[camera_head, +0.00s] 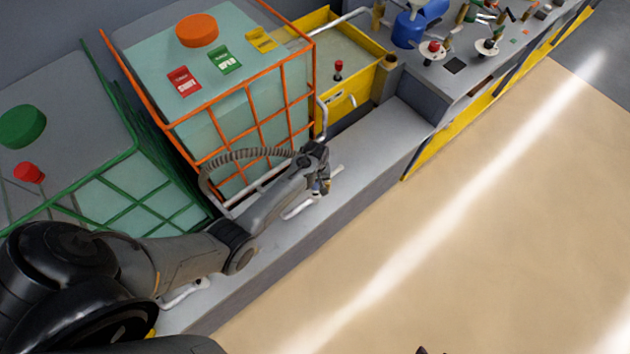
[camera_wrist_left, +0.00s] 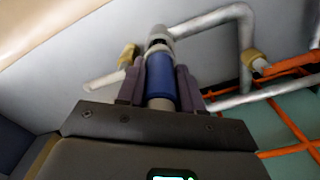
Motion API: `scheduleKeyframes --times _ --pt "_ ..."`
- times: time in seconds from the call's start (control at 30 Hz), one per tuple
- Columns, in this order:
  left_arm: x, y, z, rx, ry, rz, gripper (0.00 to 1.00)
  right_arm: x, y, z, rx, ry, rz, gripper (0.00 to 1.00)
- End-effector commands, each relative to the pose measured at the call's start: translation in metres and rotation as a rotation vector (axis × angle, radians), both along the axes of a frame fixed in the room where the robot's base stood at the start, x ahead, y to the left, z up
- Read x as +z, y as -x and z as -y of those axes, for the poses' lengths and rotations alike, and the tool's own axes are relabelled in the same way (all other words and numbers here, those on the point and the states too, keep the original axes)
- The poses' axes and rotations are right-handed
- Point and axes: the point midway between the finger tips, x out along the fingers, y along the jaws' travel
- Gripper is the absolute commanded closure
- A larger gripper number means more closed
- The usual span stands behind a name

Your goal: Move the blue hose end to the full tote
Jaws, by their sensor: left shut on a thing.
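My left gripper (camera_head: 322,186) is low in front of the orange-caged tote (camera_head: 250,120), above the grey ledge. In the left wrist view its two fingers (camera_wrist_left: 157,85) are shut on the blue hose end (camera_wrist_left: 160,78), one on each side. A pale collar with a dark opening shows at its far end, close to a bent grey pipe (camera_wrist_left: 215,18); I cannot tell whether they touch. The orange-caged tote has an orange cap and pale teal contents. The green-caged tote (camera_head: 150,195), with a green cap, stands at the left. Which tote is full is unclear.
A ribbed grey hose (camera_head: 245,154) arches beside the orange cage. The grey ledge (camera_head: 375,150) runs along the totes. A yellow bin (camera_head: 345,60) and a cluttered bench (camera_head: 470,60) stand beyond. The tan floor (camera_head: 470,240) at the right is clear.

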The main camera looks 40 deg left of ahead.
Motion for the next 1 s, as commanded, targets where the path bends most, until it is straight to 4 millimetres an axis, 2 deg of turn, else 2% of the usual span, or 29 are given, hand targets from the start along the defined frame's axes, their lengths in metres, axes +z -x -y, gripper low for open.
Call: scheduleKeyframes --times 1.0 --pt "-0.0009 -0.0004 -0.0002 0.000 0.000 0.000 0.84 0.0043 0.0000 -0.0004 -0.001 -0.003 0.001 0.57"
